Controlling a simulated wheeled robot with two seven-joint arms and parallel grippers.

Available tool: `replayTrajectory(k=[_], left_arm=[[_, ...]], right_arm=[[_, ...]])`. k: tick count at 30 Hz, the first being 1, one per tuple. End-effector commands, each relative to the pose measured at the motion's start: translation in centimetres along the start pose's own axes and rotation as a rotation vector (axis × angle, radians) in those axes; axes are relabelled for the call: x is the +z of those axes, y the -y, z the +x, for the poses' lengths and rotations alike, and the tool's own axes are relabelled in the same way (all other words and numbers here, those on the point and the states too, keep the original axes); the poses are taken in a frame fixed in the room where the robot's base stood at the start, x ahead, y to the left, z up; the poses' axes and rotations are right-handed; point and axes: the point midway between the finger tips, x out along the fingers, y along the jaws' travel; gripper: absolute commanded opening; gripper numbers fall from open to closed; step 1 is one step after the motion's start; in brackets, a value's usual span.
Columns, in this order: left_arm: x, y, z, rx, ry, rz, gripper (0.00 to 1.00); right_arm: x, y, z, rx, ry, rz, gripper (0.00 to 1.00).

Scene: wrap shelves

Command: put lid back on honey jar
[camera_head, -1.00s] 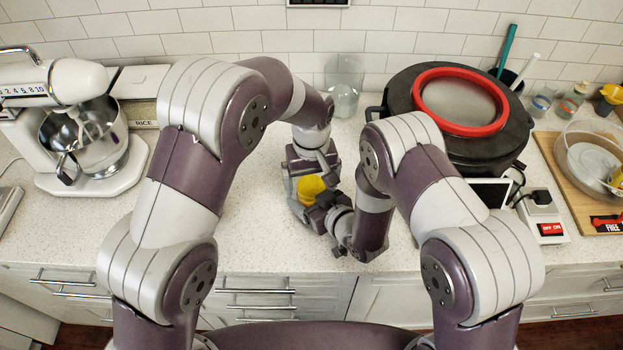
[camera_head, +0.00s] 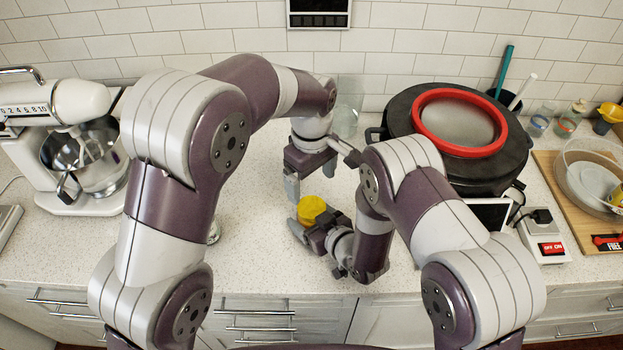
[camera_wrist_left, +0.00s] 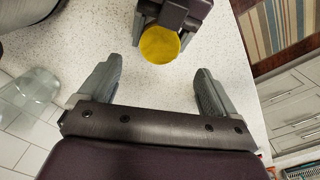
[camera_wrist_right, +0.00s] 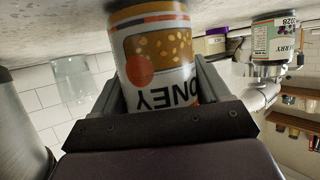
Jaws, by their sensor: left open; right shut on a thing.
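The honey jar (camera_wrist_right: 160,70) has a white label with "ONEY" legible, inverted in the right wrist view. My right gripper (camera_head: 318,226) is shut around its sides; its fingers flank the jar in the right wrist view. The round yellow lid (camera_head: 311,209) shows at the jar's top, and it also shows in the left wrist view (camera_wrist_left: 159,45). I cannot tell how tightly it sits. My left gripper (camera_head: 311,178) is open and empty just above and behind the lid, apart from it. In the left wrist view the lid lies beyond the open fingers.
A clear glass (camera_head: 349,108) stands near the wall behind my left wrist. A black pot with a red-rimmed lid (camera_head: 458,125) stands to the right. Another jar (camera_wrist_right: 275,40) stands apart in the right wrist view. The stand mixer (camera_head: 75,140) is far left.

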Motion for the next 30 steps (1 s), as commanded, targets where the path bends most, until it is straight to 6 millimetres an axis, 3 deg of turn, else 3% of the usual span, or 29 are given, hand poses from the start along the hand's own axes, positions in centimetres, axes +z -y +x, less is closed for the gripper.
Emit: replayTrajectory(k=[11, 24, 30], left_arm=[[0.0, 0.0, 0.2, -0.001, 0.0, -0.027, 0.91], [0.0, 0.0, 6.6, -0.002, 0.001, -0.025, 0.91], [0.0, 0.0, 7.8, 0.0, 0.0, -0.025, 0.91]], right_arm=[[-0.1, 0.0, 0.0, 0.0, -0.003, 0.0, 0.0], [-0.1, 0.0, 0.0, 0.0, -0.003, 0.0, 0.0], [-0.1, 0.0, 0.0, 0.0, -0.003, 0.0, 0.0]])
